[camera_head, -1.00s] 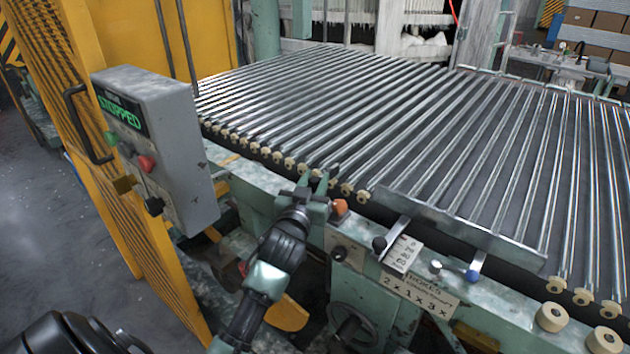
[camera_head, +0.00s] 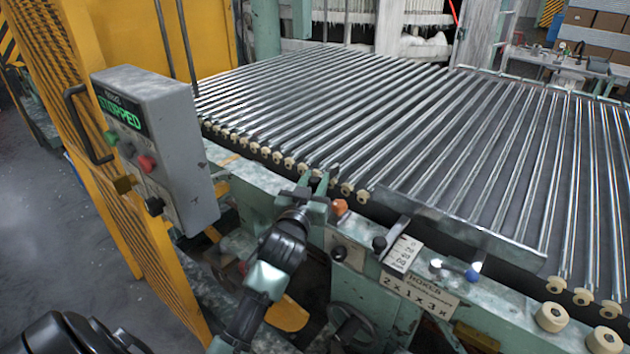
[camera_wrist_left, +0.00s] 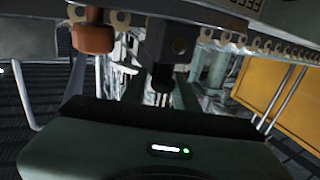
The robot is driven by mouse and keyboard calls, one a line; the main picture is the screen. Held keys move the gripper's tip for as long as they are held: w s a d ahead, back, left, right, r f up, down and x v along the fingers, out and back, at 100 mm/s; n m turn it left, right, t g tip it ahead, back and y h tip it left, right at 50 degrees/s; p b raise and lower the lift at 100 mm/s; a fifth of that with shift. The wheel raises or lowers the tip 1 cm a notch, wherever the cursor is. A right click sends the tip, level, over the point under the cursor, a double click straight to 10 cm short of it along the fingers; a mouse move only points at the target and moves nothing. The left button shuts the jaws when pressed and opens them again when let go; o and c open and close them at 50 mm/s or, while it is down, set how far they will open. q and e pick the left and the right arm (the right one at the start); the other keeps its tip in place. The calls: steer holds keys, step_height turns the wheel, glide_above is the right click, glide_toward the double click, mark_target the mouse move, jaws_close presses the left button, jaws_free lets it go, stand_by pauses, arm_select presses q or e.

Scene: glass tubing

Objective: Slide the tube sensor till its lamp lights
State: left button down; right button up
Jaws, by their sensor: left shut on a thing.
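My left gripper (camera_head: 312,187) is at the front rail of the tube bed, just left of an orange knob-like cap (camera_head: 340,206). Its jaws are shut on a small dark block (camera_wrist_left: 170,45), which seems to be the tube sensor; in the head view the fingers mostly hide it. The orange-brown cap also shows in the left wrist view (camera_wrist_left: 95,37), beside the dark block and apart from it. I cannot tell whether any sensor lamp is lit. The glass tubes (camera_head: 400,130) lie in parallel on the bed behind. My right gripper is not in view.
A grey control box (camera_head: 175,150) with a green "STOPPED" display stands left, beside a yellow guard (camera_head: 100,130). A metal plate (camera_head: 450,228), a scale label (camera_head: 402,254) and a blue-tipped lever (camera_head: 472,271) are right along the rail. Pale rollers (camera_head: 551,317) are at the front right.

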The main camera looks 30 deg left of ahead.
arm_select(q)
steer(key=shift+a, duration=0.1)
steer(key=shift+a+p, duration=0.3)
steer(key=shift+p, duration=0.2)
steer(key=c, duration=1.2)
jaws_free()
steer(key=b+v, duration=0.1)
steer(key=v, duration=0.6)
steer(key=shift+s, duration=0.35)
